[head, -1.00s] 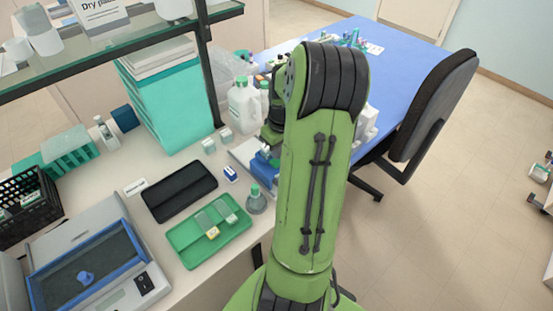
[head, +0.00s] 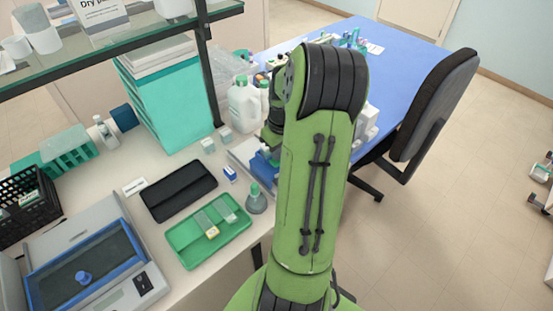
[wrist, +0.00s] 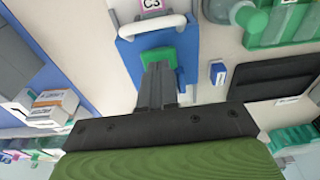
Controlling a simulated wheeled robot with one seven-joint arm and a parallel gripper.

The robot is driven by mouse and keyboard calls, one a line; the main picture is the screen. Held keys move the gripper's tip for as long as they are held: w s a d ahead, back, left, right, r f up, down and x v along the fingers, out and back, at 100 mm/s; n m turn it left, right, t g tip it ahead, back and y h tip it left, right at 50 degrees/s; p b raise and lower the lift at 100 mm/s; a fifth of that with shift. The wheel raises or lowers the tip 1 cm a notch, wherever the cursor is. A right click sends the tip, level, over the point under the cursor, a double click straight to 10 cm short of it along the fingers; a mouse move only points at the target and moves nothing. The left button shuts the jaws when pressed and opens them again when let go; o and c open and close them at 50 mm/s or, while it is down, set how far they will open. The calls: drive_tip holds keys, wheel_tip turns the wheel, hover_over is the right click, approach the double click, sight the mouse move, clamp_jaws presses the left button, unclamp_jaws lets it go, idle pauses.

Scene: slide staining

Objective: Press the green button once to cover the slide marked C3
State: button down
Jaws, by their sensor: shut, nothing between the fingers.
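In the wrist view a blue device (wrist: 131,50) has a green button (wrist: 158,54) on it and a white bar across it. A slide label marked C3 (wrist: 151,5) shows at the top edge, beyond the bar; the slide itself is mostly cut off. My gripper (wrist: 158,70) is shut and empty. Its fingertips overlap the near part of the green button, and I cannot tell whether they touch or press it. In the head view the blue device (head: 264,164) is partly hidden behind my arm, and my gripper is hidden.
A green tray with slides (head: 185,240), a black case (head: 178,190) and a small flask (head: 256,203) stand left of my arm. White bottles (head: 243,103) stand behind the device. A glass shelf (head: 120,55) overhangs the bench.

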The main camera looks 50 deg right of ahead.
drive_tip(key=shift+f+b, duration=0.5)
drive_tip(key=shift+f, duration=0.2)
wheel_tip(320, 180, up, 7)
drive_tip(key=p, duration=0.6)
drive_tip(key=shift+r, duration=0.15)
idle(0.8)
